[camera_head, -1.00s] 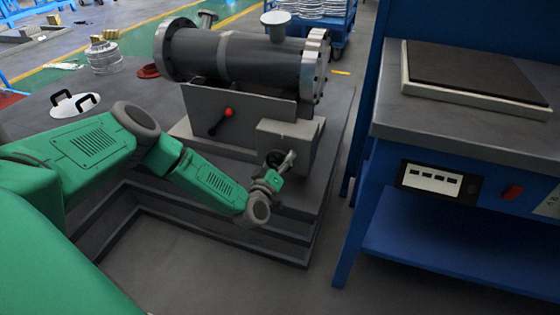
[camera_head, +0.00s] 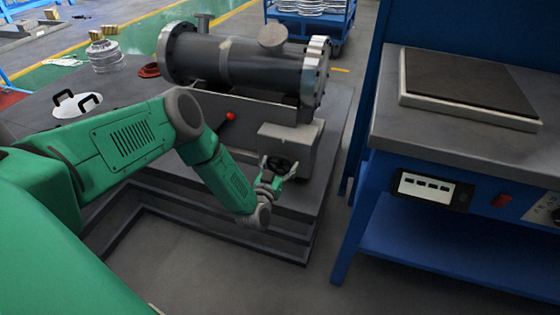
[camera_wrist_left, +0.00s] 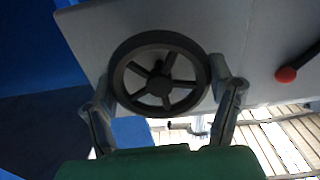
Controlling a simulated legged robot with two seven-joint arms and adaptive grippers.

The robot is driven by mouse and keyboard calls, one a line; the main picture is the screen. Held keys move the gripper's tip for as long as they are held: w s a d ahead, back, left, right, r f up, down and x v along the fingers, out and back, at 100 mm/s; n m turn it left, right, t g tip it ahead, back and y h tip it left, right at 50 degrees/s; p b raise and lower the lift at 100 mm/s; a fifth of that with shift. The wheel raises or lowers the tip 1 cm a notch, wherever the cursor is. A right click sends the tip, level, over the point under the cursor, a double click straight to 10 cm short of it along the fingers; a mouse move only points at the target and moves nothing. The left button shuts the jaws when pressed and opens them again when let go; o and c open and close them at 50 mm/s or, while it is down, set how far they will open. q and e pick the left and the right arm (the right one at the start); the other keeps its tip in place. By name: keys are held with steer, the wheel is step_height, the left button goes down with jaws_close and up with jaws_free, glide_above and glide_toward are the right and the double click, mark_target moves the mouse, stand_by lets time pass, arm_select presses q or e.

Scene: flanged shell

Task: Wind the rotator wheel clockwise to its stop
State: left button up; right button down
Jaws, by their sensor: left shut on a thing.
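The rotator wheel (camera_wrist_left: 158,86) is a dark spoked handwheel on the face of a grey box (camera_head: 290,143), seen close up in the left wrist view. My left gripper (camera_wrist_left: 160,79) has one finger at each side of the wheel's rim and is shut on it. In the head view the gripper (camera_head: 276,170) partly covers the wheel. The flanged shell (camera_head: 245,62) is a dark grey cylinder lying above the box, with bright end flanges and stub nozzles. My right gripper is out of view.
A lever with a red knob (camera_head: 231,116) stands left of the box, close to my left arm; the knob also shows in the wrist view (camera_wrist_left: 286,74). A blue workbench (camera_head: 450,125) stands at the right. A stepped grey platform (camera_head: 320,195) carries the rig.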

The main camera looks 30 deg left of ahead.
arm_select(q)
steer(key=m, duration=0.2)
steer(key=m+p, duration=0.1)
steer(key=shift+w+r+m, duration=0.2)
steer(key=shift+r+m, duration=0.1)
steer(key=shift+m, duration=0.1)
steer(key=m, duration=0.3)
steer(key=shift+d+p, duration=0.1)
steer(key=shift+p, duration=0.2)
steer(key=m, duration=0.4)
steer(key=shift+d+f, duration=0.1)
steer(key=shift+f+m+b, duration=0.15)
steer(key=shift+m+b, duration=0.35)
steer(key=shift+m, duration=1.9)
steer(key=o, duration=1.1)
steer(key=shift+f, duration=0.2)
